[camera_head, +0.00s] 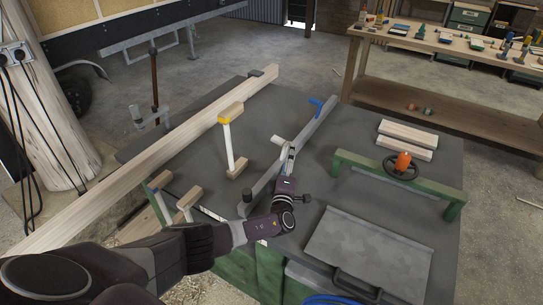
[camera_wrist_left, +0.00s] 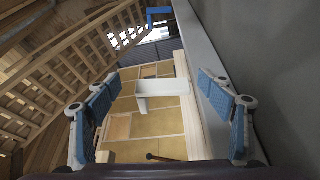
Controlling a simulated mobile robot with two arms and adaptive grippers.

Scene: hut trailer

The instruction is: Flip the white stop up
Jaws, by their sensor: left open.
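The white stop (camera_head: 278,141) sits on a long grey rail (camera_head: 313,124) and juts out from its left side. In the left wrist view the white stop (camera_wrist_left: 155,87) shows as an L-shaped piece between my open fingers, with gaps on both sides. My left gripper (camera_head: 291,154) is open over the rail, just to the near right of the stop; it also shows in the left wrist view (camera_wrist_left: 156,88). A blue stop (camera_head: 315,101) is on the rail's far end. It also shows in the wrist view (camera_wrist_left: 159,13). My right gripper is not in view.
A long wooden beam (camera_head: 150,165) lies farther left.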

